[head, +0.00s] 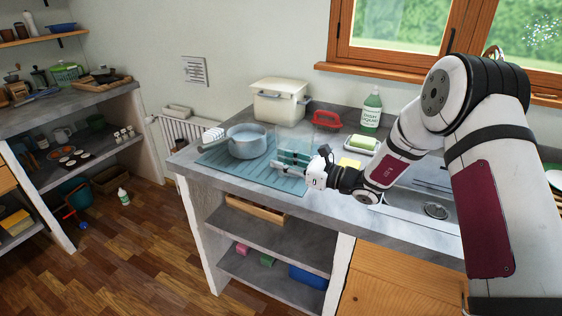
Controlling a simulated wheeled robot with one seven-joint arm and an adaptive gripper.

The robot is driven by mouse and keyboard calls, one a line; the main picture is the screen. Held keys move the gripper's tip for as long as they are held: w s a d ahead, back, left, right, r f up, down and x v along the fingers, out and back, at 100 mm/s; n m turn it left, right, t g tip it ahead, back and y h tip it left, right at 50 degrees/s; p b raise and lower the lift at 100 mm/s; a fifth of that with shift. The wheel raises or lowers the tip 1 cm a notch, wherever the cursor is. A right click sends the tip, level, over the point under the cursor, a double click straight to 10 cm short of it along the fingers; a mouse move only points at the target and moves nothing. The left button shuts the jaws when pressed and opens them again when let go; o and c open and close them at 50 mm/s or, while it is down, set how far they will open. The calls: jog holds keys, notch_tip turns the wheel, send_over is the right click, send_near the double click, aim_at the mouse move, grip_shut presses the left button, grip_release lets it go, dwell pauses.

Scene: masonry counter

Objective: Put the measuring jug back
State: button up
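A clear, see-through vessel (292,136), which looks like the measuring jug, stands on or just above the blue ribbed drying mat (222,163) on the counter. Its outline is faint, and its handle cannot be made out. My gripper (284,164) reaches in from the right, low over the mat, with its fingers pointing left at the front of the vessel. The fingers look spread, but whether they touch the vessel or hold it cannot be told from this view.
A blue-grey saucepan (247,142) stands left of the vessel. Behind are a cream bin (279,102) and a red item (327,119). A soap bottle (371,108), a green dish (362,146), a yellow sponge (349,163) and the sink (408,200) lie right. Shelves (75,150) stand left.

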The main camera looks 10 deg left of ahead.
jog(key=v, duration=1.1)
jog(key=shift+d, duration=0.1)
jog(key=s+a+r+n+g+h, duration=0.1)
jog(key=s+r+n+g+h, duration=0.35)
jog(key=s, duration=0.55)
jog(key=s+r+n+g+h, duration=0.1)
jog(key=s+r+n+g, duration=0.2)
jog(key=s+r+n, duration=0.6)
jog(key=s+d+n+t+h, duration=0.4)
jog(key=s+d+n+h, duration=0.4)
jog(key=s+d, duration=0.9)
jog(key=s+h, duration=0.2)
jog(key=h, duration=0.1)
jog(key=shift+f, duration=0.25)
jog(key=shift+s+n, duration=0.1)
jog(key=shift+n, duration=0.15)
notch_tip(320, 180, up, 3)
jog(key=shift+f+t+p, duration=0.2)
jog(key=shift+t+p, duration=0.25)
jog(key=shift+p, duration=0.35)
